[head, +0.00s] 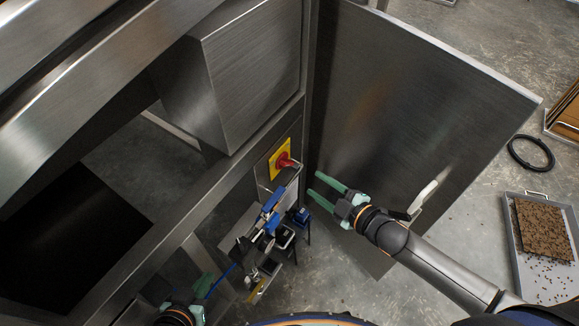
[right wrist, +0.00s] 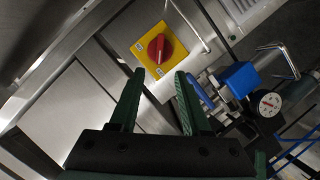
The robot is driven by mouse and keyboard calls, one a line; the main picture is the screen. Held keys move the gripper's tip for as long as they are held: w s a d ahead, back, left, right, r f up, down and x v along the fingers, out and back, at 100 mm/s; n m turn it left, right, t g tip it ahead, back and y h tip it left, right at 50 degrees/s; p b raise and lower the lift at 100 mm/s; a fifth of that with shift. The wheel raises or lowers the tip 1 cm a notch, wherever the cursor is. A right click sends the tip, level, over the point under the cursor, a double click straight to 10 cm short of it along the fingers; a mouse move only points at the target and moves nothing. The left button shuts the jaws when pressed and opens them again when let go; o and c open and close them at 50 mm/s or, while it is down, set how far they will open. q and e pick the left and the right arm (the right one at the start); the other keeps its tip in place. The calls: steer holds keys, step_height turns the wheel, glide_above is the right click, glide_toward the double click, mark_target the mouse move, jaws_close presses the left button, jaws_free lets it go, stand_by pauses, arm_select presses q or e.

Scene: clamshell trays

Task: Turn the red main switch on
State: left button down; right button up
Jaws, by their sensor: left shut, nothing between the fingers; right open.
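The red main switch (head: 285,161) is a rotary knob on a yellow square plate (head: 275,164), set on a steel post of the machine. It also shows in the right wrist view, where the red knob (right wrist: 160,48) sits on the yellow plate (right wrist: 149,64), upper middle. My right gripper (head: 323,187) is open and empty, to the right of and a little below the switch in the head view. In the right wrist view its green fingers point towards the knob and stand apart from it. My left gripper (head: 202,290) is shut and empty at the bottom left, away from the switch.
An open steel door (head: 410,110) stands right of the switch, with a pale handle (head: 424,197). Blue and black fittings (head: 268,222) sit just below the switch, with a round gauge (right wrist: 269,104). A tray (head: 517,262) and a black coil (head: 531,153) lie on the floor at right.

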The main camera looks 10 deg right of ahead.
mark_target(289, 165)
steer(key=b+x, duration=0.2)
steer(key=x, duration=0.7)
steer(key=shift+w+a+f, duration=0.15)
steer(key=shift+w, duration=0.2)
steer(key=shift+w+a+f, duration=0.1)
steer(key=shift+w+a, duration=0.1)
steer(key=shift+w, duration=0.2)
steer(key=c, duration=0.7)
jaws_close()
